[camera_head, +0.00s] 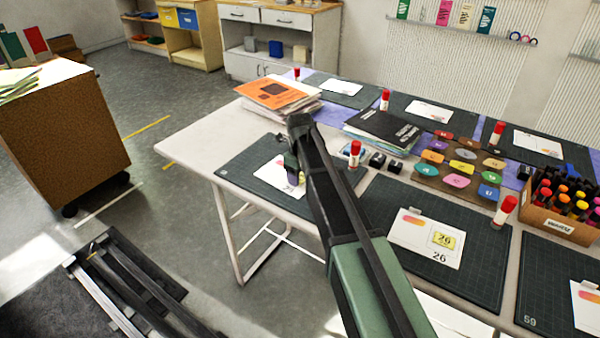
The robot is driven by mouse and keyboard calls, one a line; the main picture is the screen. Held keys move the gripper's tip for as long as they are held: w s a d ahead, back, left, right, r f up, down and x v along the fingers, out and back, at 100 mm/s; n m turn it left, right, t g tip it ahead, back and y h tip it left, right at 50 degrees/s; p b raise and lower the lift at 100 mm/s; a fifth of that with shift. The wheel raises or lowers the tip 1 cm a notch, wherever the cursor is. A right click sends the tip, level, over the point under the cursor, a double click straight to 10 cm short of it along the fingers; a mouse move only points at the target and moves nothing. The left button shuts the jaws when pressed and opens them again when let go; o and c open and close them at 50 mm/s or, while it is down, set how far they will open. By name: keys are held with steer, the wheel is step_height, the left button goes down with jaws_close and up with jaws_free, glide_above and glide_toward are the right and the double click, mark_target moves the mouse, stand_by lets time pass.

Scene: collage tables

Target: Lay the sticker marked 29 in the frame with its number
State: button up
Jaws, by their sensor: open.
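A brown board (473,188) on the table holds several coloured stickers in rows; their numbers are too small to read surely. A yellow square (447,240) lies on the white card (410,236) on the front middle mat; its number looks like 29, but I am not certain. Large print below it on that card reads 26. My gripper (292,171) is over another white card (272,177) on the left mat, open.
More dark mats with white cards (429,111) fill the table. Red-capped glue sticks (355,154), a black book (383,130), an orange-topped stack (275,94) and a box of markers (559,216) stand among them. The table's left end (200,146) is bare.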

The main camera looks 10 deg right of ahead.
steer(key=shift+o, duration=0.6)
step_height(320, 180, up, 12)
steer(key=p, duration=1.2)
steer(key=shift+r, duration=0.15)
steer(key=s+n, duration=2.6)
steer(key=n, duration=0.2)
steer(key=shift+s, duration=0.15)
